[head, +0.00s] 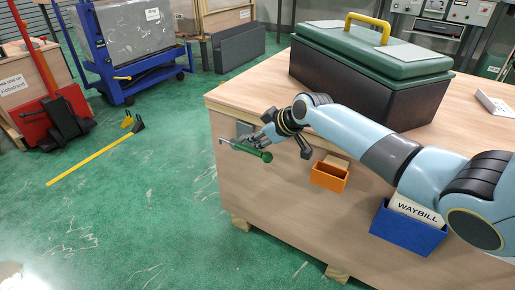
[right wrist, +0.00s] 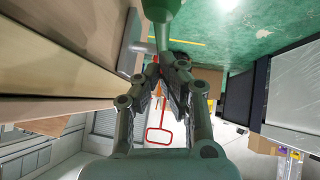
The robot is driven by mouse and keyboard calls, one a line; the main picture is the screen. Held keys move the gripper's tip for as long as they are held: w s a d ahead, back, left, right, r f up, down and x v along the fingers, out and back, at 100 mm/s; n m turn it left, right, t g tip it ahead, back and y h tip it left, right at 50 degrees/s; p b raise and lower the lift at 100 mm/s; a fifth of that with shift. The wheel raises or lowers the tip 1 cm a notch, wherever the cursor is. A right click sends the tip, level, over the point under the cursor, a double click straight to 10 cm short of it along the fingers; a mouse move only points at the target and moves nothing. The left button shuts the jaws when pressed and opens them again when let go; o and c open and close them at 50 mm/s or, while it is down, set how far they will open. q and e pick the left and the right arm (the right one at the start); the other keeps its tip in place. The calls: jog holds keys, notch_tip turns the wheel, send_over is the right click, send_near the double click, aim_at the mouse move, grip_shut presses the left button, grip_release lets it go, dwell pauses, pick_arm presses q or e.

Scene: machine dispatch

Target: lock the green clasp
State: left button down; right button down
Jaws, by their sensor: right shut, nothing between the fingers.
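The green clasp (head: 250,151) is a dark green handle with a metal end, at the left end of the wooden crate's near side (head: 290,215). It sticks out to the left, sloping slightly. My right gripper (head: 264,137) is right by the handle, with nothing held between its fingers; I cannot tell whether it touches the handle. In the right wrist view, green clasp parts (right wrist: 162,12) show at the top, just beyond my right fingertips (right wrist: 166,64). My gripper partly hides the clasp's mount. My left gripper is not in view.
A dark case with green lid (head: 375,57) and yellow handle stands on the crate. An orange bin (head: 329,179) and a blue WAYBILL bin (head: 405,234) hang on its side, below my arm. A blue cart (head: 118,66) and red pallet jack (head: 40,106) stand left. Green floor between is mostly clear.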

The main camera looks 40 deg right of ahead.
jog(key=shift+d+f, duration=0.15)
jog(key=shift+f, duration=0.65)
jog(key=shift+w+f, duration=0.1)
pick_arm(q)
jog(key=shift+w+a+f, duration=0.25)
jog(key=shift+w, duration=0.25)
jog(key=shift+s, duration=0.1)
